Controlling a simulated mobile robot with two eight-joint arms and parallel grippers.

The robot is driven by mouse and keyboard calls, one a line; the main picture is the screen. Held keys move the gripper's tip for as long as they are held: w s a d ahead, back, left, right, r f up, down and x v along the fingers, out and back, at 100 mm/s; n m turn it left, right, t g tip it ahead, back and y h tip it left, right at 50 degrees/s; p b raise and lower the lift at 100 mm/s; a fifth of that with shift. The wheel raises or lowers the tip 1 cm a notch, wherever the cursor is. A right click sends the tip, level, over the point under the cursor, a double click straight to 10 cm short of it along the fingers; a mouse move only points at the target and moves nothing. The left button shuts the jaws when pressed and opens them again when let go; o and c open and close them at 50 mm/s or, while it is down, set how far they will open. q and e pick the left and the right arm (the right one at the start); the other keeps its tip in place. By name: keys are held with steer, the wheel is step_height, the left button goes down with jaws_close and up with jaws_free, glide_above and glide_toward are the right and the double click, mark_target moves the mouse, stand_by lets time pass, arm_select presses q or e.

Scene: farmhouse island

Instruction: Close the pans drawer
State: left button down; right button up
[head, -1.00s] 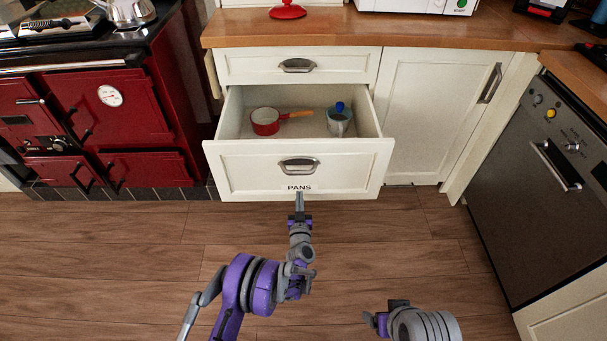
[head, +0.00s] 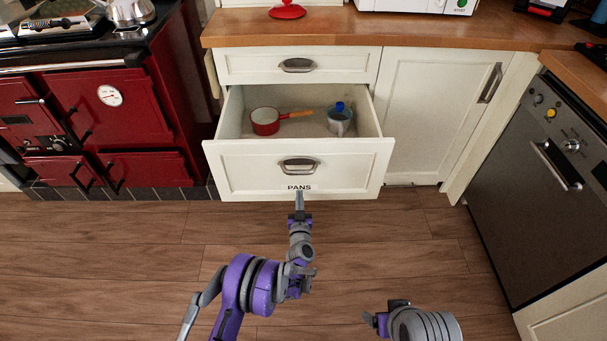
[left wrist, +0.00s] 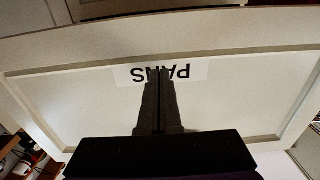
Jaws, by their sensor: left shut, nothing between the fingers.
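The pans drawer (head: 240,171) stands open below a shut upper drawer, its white front labelled PANS and fitted with a metal cup handle (head: 299,166). My left gripper (head: 299,194) is shut and empty at the lower middle of the drawer front, by the label. In the left wrist view the fingers (left wrist: 158,78) point at the drawer front (left wrist: 70,105) over the upside-down label; contact is hard to tell. My right arm shows at the bottom, its fingers unclear.
A red range cooker (head: 110,110) stands left of the drawer. A shut white cupboard (head: 430,120) and a steel dishwasher (head: 535,190) are to the right. The wooden floor (head: 120,250) before the drawer is clear apart from my arms.

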arm_select(q)
steer(key=shift+w, duration=0.3)
arm_select(e)
steer(key=shift+f, duration=0.2)
arm_select(q)
steer(key=shift+w+b, duration=0.35)
steer(key=shift+w, duration=0.15)
arm_select(e)
steer(key=shift+w+f, duration=0.1)
steer(key=shift+f, duration=0.15)
arm_select(q)
steer(key=shift+w, duration=0.1)
